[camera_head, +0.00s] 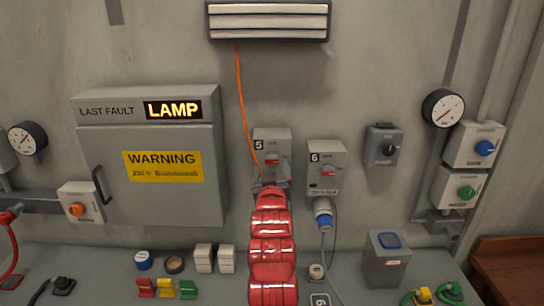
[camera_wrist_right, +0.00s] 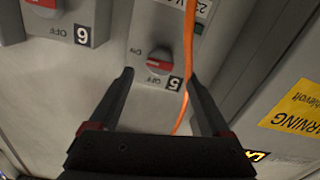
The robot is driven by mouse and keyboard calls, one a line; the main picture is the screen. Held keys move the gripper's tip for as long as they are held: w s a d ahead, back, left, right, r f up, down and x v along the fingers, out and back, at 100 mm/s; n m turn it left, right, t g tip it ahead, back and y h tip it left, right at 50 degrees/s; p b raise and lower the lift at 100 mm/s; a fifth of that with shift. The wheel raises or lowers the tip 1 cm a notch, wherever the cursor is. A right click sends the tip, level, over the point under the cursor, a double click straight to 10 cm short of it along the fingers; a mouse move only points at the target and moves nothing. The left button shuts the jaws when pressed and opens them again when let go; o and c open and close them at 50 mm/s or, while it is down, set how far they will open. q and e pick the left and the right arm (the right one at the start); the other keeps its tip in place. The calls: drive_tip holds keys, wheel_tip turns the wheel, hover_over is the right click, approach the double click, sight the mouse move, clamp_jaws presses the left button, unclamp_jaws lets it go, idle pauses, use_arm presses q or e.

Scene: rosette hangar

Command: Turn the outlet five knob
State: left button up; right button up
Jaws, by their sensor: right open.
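Outlet five is a grey box (camera_head: 272,145) marked 5 on the wall, below the slatted vent. Its round knob with a red bar shows in the wrist view (camera_wrist_right: 160,62), with OFF printed beside the 5 label and another marking opposite. My right gripper (camera_head: 270,183) is in front of the lower part of the box and partly hides it. In the wrist view, its two dark fingers (camera_wrist_right: 160,80) are open and spread, with the knob between and beyond the tips; I see no contact. My left gripper is not in view.
An orange cable (camera_head: 242,95) hangs from the vent past outlet five; in the wrist view it runs between my fingers, near one finger. Outlet six (camera_head: 325,160) stands close on the right, with a blue-ended plug (camera_head: 323,215). The warning cabinet (camera_head: 150,195) is on the left.

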sight(272, 161)
drive_tip(key=shift+w+p, duration=0.5)
drive_tip(key=shift+w, duration=1.35)
drive_tip(key=shift+f, duration=0.1)
clamp_jaws()
